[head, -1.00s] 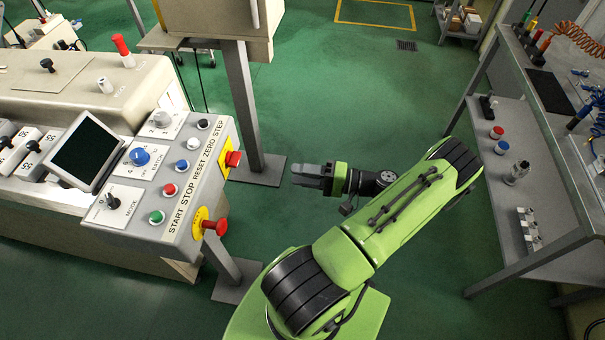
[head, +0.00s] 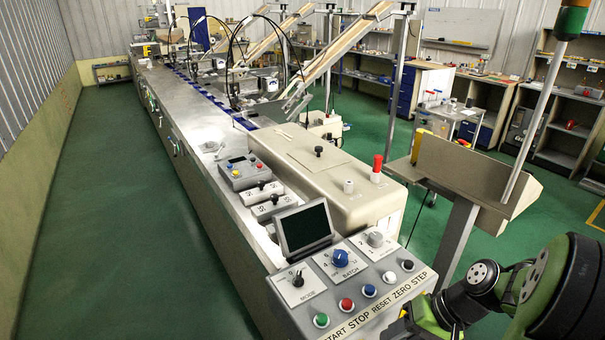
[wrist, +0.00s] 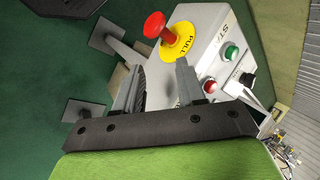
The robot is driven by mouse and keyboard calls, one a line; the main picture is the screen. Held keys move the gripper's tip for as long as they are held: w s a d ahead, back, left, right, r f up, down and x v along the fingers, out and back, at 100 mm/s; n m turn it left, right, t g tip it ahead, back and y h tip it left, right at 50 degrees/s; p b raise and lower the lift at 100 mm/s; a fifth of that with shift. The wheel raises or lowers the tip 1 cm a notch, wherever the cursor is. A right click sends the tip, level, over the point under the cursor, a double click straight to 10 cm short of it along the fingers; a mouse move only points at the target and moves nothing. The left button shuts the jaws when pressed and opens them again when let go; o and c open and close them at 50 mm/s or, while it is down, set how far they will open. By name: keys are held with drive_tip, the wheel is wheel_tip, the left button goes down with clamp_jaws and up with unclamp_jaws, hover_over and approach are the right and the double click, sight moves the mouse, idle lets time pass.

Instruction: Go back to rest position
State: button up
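My gripper (wrist: 160,66) shows in the wrist view with its two grey fingers apart and nothing between them. It is beside the control panel (wrist: 207,24), near the red stop knob (wrist: 154,25) on its yellow PULL plate (wrist: 183,42); I cannot tell whether it touches anything. In the head view the panel (head: 385,308) is at the bottom centre, with its row of buttons and dials. My green and black arm fills the bottom right corner there, bent close to the panel's right end. The fingertips are not clear in that view.
The long machine (head: 200,165) runs away from the panel, with a dark screen (head: 304,227) beside the dials. Green floor (head: 115,200) is open on the left.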

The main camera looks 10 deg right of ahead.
drive_tip(key=s+a+r+n+t+h, duration=0.3)
drive_tip(key=s+a+r+h, duration=0.3)
drive_tip(key=s+a+r, duration=0.3)
wheel_tip(320, 180, up, 3)
drive_tip(key=a+n, duration=0.1)
drive_tip(key=a, duration=0.1)
drive_tip(key=shift+a+r+n, duration=0.15)
drive_tip(key=shift+a+n, duration=0.15)
drive_tip(key=shift+a, duration=0.05)
